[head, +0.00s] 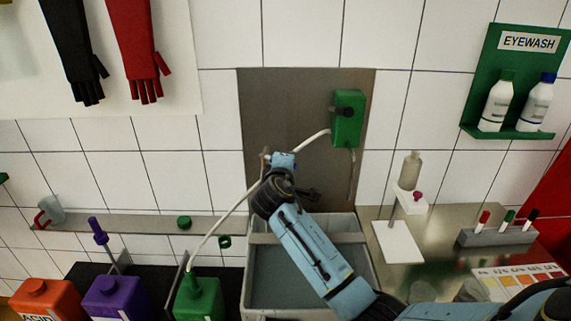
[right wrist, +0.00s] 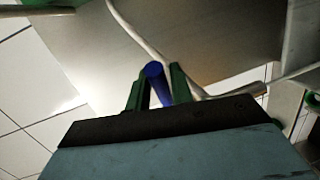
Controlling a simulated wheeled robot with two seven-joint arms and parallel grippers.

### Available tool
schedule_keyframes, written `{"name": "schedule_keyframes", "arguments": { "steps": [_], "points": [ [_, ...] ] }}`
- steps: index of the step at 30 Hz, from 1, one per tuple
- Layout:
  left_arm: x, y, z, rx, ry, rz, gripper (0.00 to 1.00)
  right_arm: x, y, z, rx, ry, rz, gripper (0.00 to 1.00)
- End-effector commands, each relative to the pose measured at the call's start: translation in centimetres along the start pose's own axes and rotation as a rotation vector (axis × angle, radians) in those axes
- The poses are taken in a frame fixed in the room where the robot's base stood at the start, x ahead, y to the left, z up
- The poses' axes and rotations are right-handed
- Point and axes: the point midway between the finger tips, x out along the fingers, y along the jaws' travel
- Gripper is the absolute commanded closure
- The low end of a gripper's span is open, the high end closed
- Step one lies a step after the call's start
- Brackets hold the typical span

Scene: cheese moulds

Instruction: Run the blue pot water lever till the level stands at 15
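My right gripper (head: 281,162) is raised in front of the grey wall panel (head: 285,105), above the sink. In the right wrist view its two green fingers (right wrist: 157,85) stand either side of a blue rod-like piece (right wrist: 154,72) and appear closed on it. A small light-blue part (head: 283,159) shows at the gripper's tip in the head view. I cannot tell whether the blue piece is the lever. No blue pot and no level scale with a 15 can be made out. My left gripper is not in view.
A green wall box (head: 346,130) with a black knob feeds a white hose (head: 232,208) past my gripper to a green canister (head: 198,298). A grey sink (head: 255,285) lies below my arm. Purple (head: 118,298) and orange (head: 45,300) canisters stand left; a marker rack (head: 498,238) stands right.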

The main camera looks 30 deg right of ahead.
Motion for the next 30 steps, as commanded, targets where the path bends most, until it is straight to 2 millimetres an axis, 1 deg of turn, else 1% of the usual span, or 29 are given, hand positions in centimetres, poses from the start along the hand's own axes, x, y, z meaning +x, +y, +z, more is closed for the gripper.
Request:
{"name": "schedule_keyframes", "arguments": {
  "steps": [1,3,11,14,16,20,27,30],
  "points": [
    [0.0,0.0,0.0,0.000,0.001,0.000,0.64,0.0,0.0,0.0,0.000,0.000,0.000,0.71],
    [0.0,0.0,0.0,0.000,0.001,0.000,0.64,0.0,0.0,0.0,0.000,0.001,0.000,0.62],
    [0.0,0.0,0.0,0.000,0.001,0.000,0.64,0.0,0.0,0.0,-0.001,0.001,0.000,0.62],
    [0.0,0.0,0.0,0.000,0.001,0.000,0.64,-0.4,-0.1,-0.1,-0.001,0.002,0.000,0.62],
    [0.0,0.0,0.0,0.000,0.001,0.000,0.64,-1.1,-0.1,-0.1,-0.001,0.003,0.001,0.62],
    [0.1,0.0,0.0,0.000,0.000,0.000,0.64,-3.2,-0.1,-0.1,0.001,0.004,0.000,0.62],
    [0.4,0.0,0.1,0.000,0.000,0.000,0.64,-8.6,-0.1,0.0,0.002,0.004,-0.002,0.62],
    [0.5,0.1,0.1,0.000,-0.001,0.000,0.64,-10.6,-0.1,0.0,0.002,0.003,-0.002,0.62]
  ]
}}
